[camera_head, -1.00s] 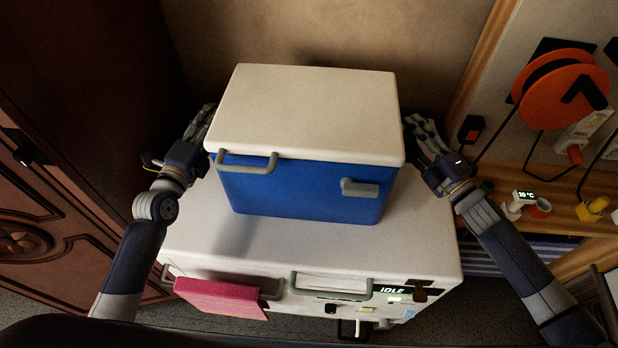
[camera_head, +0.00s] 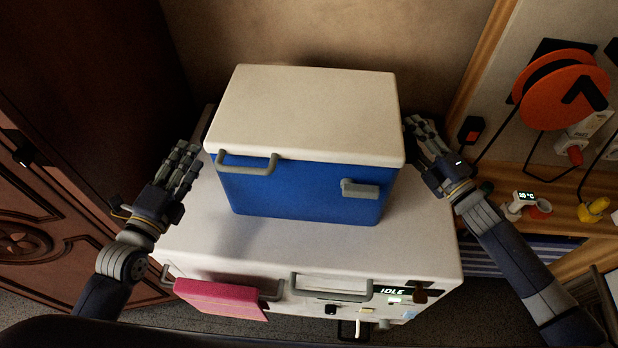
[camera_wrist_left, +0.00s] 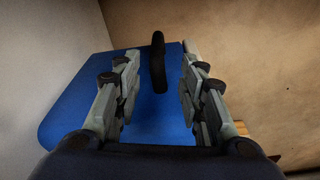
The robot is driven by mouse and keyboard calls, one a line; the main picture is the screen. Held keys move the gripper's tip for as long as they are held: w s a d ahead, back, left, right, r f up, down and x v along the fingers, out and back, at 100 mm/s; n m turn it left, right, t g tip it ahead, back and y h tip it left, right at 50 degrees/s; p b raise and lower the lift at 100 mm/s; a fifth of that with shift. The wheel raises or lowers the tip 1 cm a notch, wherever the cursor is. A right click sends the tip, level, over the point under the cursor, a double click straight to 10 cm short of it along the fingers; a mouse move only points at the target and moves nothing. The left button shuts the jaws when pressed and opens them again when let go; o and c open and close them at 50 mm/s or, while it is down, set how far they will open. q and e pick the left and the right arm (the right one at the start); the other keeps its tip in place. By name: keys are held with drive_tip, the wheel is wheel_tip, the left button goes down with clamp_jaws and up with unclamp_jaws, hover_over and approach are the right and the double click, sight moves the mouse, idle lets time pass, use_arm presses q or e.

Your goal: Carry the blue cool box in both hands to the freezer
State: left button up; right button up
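The blue cool box (camera_head: 296,193) with a white lid (camera_head: 310,110) sits upright on a white appliance with an "IDLE" display (camera_head: 391,291). Grey handles show on the box's front. My left gripper (camera_head: 187,153) is open and empty, apart from the box at its left side. In the left wrist view, the box's blue side (camera_wrist_left: 75,110) and a dark upright side handle (camera_wrist_left: 157,62) show between and beyond the open fingers. My right gripper (camera_head: 420,128) is close beside the box's right side. Its fingertips are partly hidden by the lid, so its grip cannot be told.
A pink cloth (camera_head: 220,298) hangs over a handle on the appliance's front. A dark wooden cabinet (camera_head: 60,200) stands at left, a wall behind. At right, a shelf (camera_head: 575,210) holds small items below an orange reel (camera_head: 560,90). The appliance top is clear in front of the box.

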drive_tip(key=shift+s, duration=0.1)
drive_tip(key=shift+s+d+f, duration=0.1)
drive_tip(key=shift+s+d, duration=0.1)
use_arm(q)
drive_tip(key=shift+s+r, duration=0.1)
drive_tip(key=shift+s, duration=0.3)
use_arm(e)
drive_tip(key=v, duration=1.1)
drive_tip(key=shift+s, duration=0.15)
use_arm(q)
drive_tip(key=shift+a, duration=0.1)
